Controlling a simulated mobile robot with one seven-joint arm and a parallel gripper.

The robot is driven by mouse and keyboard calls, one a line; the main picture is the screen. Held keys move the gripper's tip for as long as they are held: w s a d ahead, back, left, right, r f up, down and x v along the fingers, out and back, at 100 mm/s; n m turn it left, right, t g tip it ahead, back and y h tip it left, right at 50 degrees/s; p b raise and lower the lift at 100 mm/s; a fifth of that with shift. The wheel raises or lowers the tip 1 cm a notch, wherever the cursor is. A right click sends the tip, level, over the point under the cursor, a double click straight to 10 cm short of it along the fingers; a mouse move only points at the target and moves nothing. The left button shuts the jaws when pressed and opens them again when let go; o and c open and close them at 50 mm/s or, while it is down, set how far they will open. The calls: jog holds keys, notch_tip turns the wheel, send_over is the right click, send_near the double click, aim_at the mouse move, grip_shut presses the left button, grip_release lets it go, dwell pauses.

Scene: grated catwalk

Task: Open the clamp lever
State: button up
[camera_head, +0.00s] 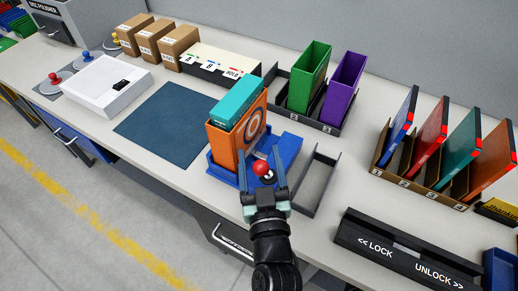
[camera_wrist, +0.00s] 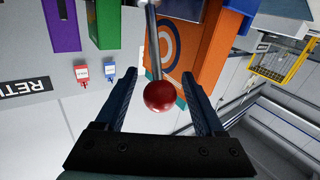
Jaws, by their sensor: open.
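The clamp lever is a metal rod with a red ball knob (camera_head: 261,168), standing at the blue clamp base (camera_head: 287,150) on the bench. In the wrist view its red knob (camera_wrist: 159,96) hangs at the end of the rod, between my two fingers. My gripper (camera_head: 263,172) is open around the knob, with a finger on each side and gaps visible on both sides in the wrist view. An orange box with a target mark (camera_head: 237,132) and a teal item (camera_head: 238,101) in it sits in the clamp base, directly behind the knob.
A grey open frame (camera_head: 318,183) stands just right of the clamp. A black LOCK/UNLOCK rail (camera_head: 400,250) lies at the front right. Green (camera_head: 310,77) and purple (camera_head: 343,87) bins stand behind. A dark blue mat (camera_head: 172,125) lies clear at left.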

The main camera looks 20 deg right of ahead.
jog(key=shift+w+d, duration=0.2)
jog(key=shift+w, duration=0.45)
grip_shut()
